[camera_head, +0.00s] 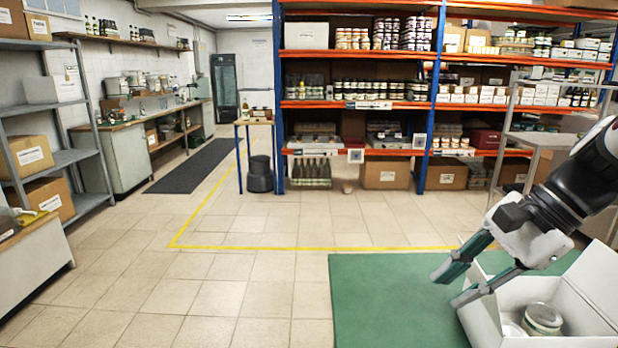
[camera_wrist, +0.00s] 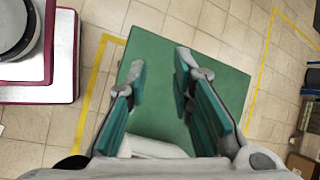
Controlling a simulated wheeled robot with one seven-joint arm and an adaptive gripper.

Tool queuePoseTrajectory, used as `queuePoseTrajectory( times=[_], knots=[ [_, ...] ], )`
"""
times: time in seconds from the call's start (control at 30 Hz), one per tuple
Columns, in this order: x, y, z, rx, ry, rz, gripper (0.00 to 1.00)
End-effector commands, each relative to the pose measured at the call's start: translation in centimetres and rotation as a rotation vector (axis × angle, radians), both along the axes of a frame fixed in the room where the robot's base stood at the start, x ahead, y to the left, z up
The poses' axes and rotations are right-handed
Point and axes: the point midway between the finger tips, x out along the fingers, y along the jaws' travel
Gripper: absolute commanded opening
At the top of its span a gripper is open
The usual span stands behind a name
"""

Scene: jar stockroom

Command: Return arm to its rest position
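My gripper (camera_head: 450,287) is at the right of the head view, reaching in from the right edge. Its two teal-padded fingers point left and slightly down, and they are apart with nothing between them. In the wrist view my gripper (camera_wrist: 160,80) also shows open and empty, with the green surface (camera_wrist: 200,62) behind the fingers. The fingers are by the left side of an open white box (camera_head: 510,299); whether they touch it I cannot tell. A jar with a lid (camera_head: 542,318) stands in the box.
A green mat or tabletop (camera_head: 385,290) lies under the box. A grey metal rack (camera_head: 525,138) stands behind my arm. Blue-and-orange shelving (camera_head: 345,105) holds jars and cartons at the back. The tiled floor (camera_head: 240,285) at the left front is clear.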

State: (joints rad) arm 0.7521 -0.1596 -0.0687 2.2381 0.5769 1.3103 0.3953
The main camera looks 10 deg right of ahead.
Motion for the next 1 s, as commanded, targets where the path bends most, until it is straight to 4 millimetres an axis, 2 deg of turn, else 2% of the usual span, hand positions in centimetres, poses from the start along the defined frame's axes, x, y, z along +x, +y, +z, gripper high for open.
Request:
queuePoseTrajectory(
  times=[0.03, 0.1, 0.2, 0.3, 0.5, 0.8, 1.0],
  knots=[
    [-1.0, 2.4, 0.2, -0.059, -0.012, 0.12, 0.22],
    [-2.6, 4.9, 0.1, -0.141, -0.027, 0.282, 0.22],
    [-5.2, 7.6, -0.3, -0.259, -0.055, 0.512, 0.22],
    [-7.8, 9.4, -0.7, -0.372, -0.089, 0.729, 0.22],
    [-11.2, 10.5, -1.6, -0.541, -0.149, 1.041, 0.22],
    [-14.1, 10.3, -2.6, -0.733, -0.233, 1.369, 0.22],
    [-13.8, 10.3, 0.7, -0.752, -0.257, 1.335, 0.22]
  ],
)
